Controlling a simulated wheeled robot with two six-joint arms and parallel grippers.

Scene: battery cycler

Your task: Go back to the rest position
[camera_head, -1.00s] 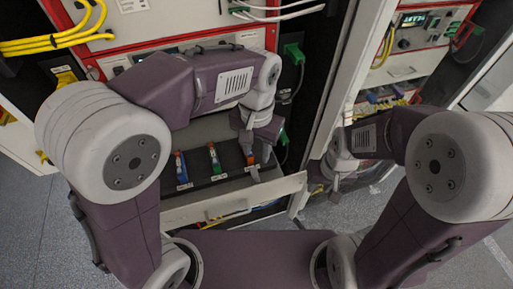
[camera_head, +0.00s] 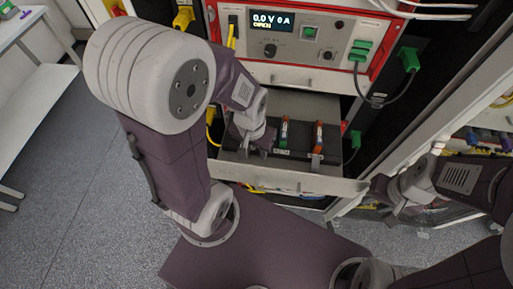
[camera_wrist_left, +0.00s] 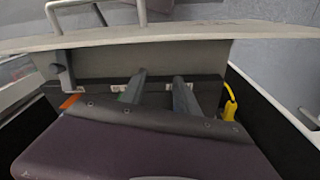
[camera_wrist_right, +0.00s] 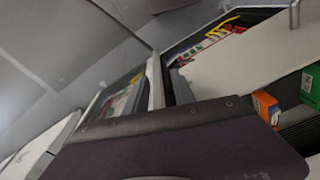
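My left gripper (camera_head: 254,146) is over the left part of the open drawer (camera_head: 318,182) in the head view. In the left wrist view its two fingers (camera_wrist_left: 160,92) are apart, with nothing seen between them. Two slim coloured cells, one with green (camera_head: 284,132) and one orange (camera_head: 318,138), stand in the drawer's dark insert, to the right of this gripper. My right gripper (camera_head: 390,212) is right of the drawer, by the neighbouring cabinet. Its fingers are small in the head view and not clear in the right wrist view, so its opening cannot be told.
The red-framed cycler (camera_head: 292,50) above the drawer shows 0.0 V 0 A. A green plug (camera_head: 409,60) with a dark cable hangs to its right. Yellow cables run at the left. A white bench (camera_head: 38,112) stands far left, with free floor (camera_head: 70,190) between.

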